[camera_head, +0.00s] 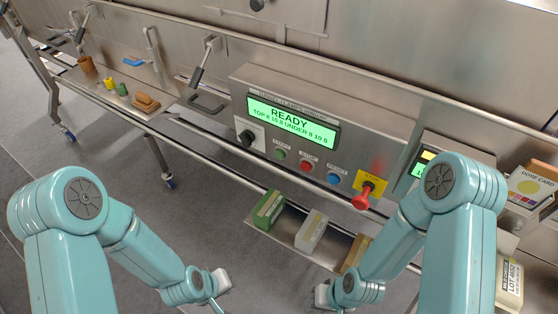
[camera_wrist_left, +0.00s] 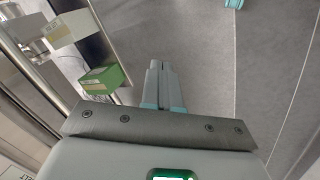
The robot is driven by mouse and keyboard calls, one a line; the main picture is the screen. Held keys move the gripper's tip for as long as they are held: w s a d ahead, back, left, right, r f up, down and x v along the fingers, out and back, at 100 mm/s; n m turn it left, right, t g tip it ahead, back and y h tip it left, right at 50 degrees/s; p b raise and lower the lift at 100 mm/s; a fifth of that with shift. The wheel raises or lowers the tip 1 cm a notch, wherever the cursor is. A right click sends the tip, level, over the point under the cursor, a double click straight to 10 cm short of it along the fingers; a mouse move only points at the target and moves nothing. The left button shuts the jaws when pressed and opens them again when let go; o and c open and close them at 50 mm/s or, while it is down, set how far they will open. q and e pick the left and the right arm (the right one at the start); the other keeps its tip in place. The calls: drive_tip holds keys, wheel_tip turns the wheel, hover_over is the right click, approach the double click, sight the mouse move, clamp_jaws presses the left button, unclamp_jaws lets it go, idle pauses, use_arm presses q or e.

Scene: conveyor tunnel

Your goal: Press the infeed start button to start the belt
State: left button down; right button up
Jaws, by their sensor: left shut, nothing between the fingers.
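The control panel (camera_head: 390,140) is a steel box with a lit green display (camera_head: 291,120) reading READY. Below the display is a row of buttons: a green one (camera_head: 280,154) under a small blurred label, a red one (camera_head: 305,166) and a blue one (camera_head: 333,180). My left gripper (camera_head: 222,284) is low in front of the panel, well below the green button and apart from it. In the left wrist view its fingers (camera_wrist_left: 162,84) are together and empty. My right gripper (camera_head: 322,296) is low to the right; its fingers are too hidden to tell.
A red mushroom knob (camera_head: 361,198) on a yellow plate sticks out right of the blue button. A black rotary knob (camera_head: 246,138) is at left. A shelf below holds a green box (camera_head: 268,207) and a grey-white box (camera_head: 311,231). Rails run along the front.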

sight(280, 154)
use_arm(q)
drive_tip(key=w+d+r+n+t+y+b, duration=0.1)
drive_tip(key=w+d+r+n+t+b, duration=0.1)
drive_tip(key=w+n+t+b, duration=0.45)
drive_tip(key=w+d+r+n+t+y+b, duration=0.1)
drive_tip(key=w+d+n+b, duration=0.25)
drive_tip(key=w, duration=0.65)
drive_tip(key=w+d+r+n+t+y+b, duration=0.1)
drive_tip(key=d+r+n+t+y+b, duration=0.1)
drive_tip(key=r+n, duration=0.5)
drive_tip(key=w+d+r+n+t+y+b, duration=0.1)
drive_tip(key=r+n+t+b, duration=0.3)
drive_tip(key=r+n+b, duration=0.2)
drive_tip(key=r+n, duration=0.1)
drive_tip(key=n, duration=0.1)
drive_tip(key=shift+d+r+n+y+b, duration=0.35)
drive_tip(key=shift+n+y+b, duration=0.05)
use_arm(e)
wheel_tip(280, 154, down, 21)
use_arm(q)
drive_tip(key=w+d+p, duration=0.3)
drive_tip(key=w+d, duration=0.2)
drive_tip(key=w, duration=0.2)
use_arm(e)
drive_tip(key=shift+r, duration=1.65)
